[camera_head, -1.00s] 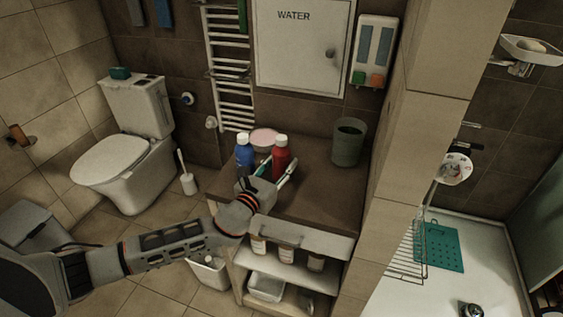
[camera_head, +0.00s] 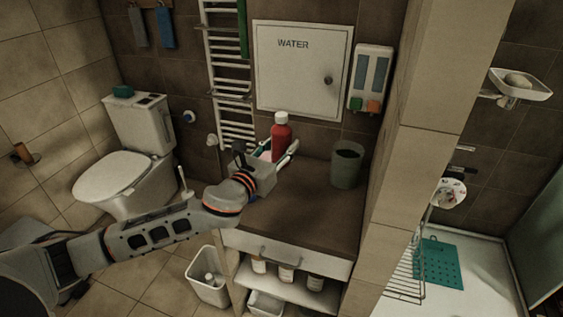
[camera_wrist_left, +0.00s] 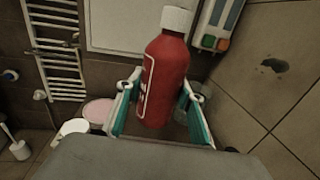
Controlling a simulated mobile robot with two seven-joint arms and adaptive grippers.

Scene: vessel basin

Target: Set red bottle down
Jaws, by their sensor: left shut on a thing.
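The red bottle (camera_head: 281,140) with a white cap is upright in my left gripper (camera_head: 279,155), over the back of the brown counter (camera_head: 305,210). In the left wrist view the red bottle (camera_wrist_left: 164,80) stands between the two green-padded fingers of the left gripper (camera_wrist_left: 158,112), which are shut on it. The bottle appears raised off the counter, but its base is hidden by the gripper. My right gripper is in neither view.
A grey-green cup (camera_head: 346,166) stands at the counter's back right. The counter's front and middle are clear. A tiled pillar (camera_head: 412,150) bounds the right side.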

